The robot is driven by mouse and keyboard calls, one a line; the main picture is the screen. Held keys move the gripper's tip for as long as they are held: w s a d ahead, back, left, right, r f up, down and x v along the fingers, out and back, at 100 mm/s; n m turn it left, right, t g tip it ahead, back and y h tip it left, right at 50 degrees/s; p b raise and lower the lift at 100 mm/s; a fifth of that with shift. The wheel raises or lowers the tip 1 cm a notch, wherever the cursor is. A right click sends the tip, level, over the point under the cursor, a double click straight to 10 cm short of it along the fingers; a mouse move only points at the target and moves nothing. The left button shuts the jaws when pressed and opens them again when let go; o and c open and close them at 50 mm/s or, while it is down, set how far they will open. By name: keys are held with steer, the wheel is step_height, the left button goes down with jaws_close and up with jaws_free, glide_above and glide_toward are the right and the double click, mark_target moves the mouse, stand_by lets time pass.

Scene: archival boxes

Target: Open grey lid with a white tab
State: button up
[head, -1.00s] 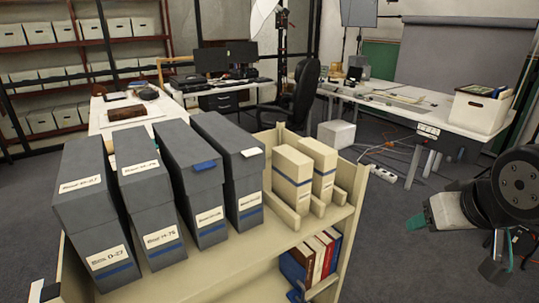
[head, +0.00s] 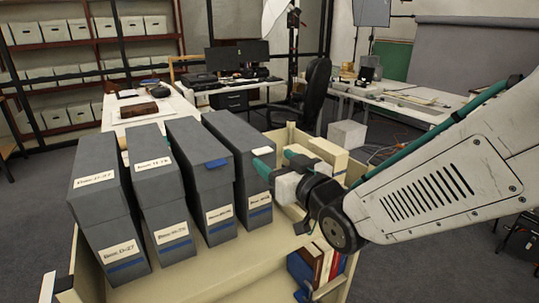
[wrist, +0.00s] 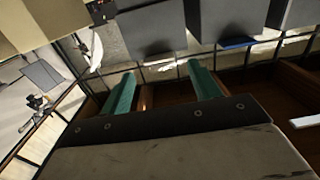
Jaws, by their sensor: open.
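The grey lid with a white tab (head: 233,135) tops the rightmost of the tall grey boxes on the cream cart in the head view. Its white tab is partly hidden by my gripper there. My gripper (head: 276,158) is open and empty, just right of this lid's front end. In the wrist view, my two green fingers (wrist: 160,76) point at a grey lid (wrist: 150,28) with a pale tab (wrist: 159,66) at its edge, between the fingertips. I cannot tell whether they touch it. A grey lid with a blue tab (wrist: 238,43) is beside it.
More grey boxes (head: 100,190) stand close together to the left on the cart. Cream boxes (head: 328,153) stand right of my gripper, partly hidden by it. Desks (head: 150,108) stand behind.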

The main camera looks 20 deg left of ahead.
mark_target(265, 153)
steer(key=shift+x, duration=2)
